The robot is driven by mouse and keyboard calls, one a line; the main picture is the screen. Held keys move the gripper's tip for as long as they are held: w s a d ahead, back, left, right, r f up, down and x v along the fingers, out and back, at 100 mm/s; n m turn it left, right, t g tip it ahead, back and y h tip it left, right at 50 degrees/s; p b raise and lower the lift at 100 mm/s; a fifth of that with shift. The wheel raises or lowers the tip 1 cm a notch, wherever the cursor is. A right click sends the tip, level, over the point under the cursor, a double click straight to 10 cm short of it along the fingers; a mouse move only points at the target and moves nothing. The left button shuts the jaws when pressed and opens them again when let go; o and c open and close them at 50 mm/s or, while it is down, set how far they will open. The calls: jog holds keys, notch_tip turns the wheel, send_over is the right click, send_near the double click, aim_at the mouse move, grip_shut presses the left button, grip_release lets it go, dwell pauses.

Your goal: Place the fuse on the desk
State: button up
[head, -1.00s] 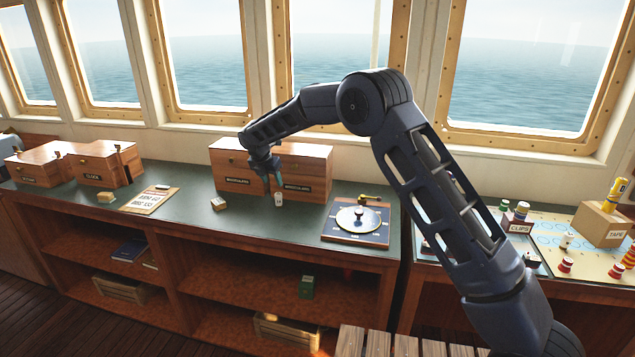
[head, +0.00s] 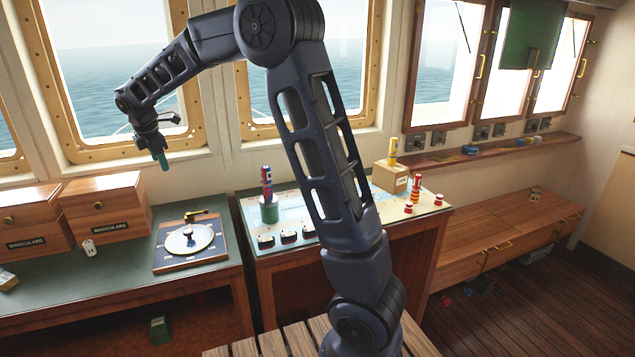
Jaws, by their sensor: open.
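A small whitish piece (head: 88,247), likely the fuse, stands on the green desk top (head: 62,283) in front of the right binoculars box. Its details are too small to read. My gripper (head: 162,161) is open and raised well above the desk, in front of a window, up and to the right of the piece. Its teal fingertips point down, and I see nothing held between them.
Two wooden binoculars boxes (head: 105,207) stand at the desk's back left. A board with a round dial (head: 190,240) lies at the desk's right end. A chart table (head: 285,209) with a green cylinder (head: 269,211) and labelled box (head: 391,178) stands further right.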

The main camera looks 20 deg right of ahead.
jog(key=s+d+r+m, duration=0.2)
jog(key=s+d+m, duration=0.2)
jog(key=d, duration=0.5)
jog(key=s+d+r+m, duration=0.3)
jog(key=s+d, duration=0.2)
jog(key=d, duration=0.4)
jog(key=s+d+r+m, duration=0.2)
jog(key=s+d+m, duration=0.2)
jog(key=d, duration=0.5)
jog(key=s+d+f+m, duration=0.3)
jog(key=s+d+m, duration=0.3)
jog(key=s, duration=0.5)
jog(key=s+d+f+m, duration=0.3)
jog(key=s+d+m, duration=0.3)
jog(key=s, duration=0.4)
jog(key=shift+s+d+f+t+y, duration=0.2)
jog(key=shift+s+d+t+y, duration=0.15)
jog(key=shift+d, duration=0.25)
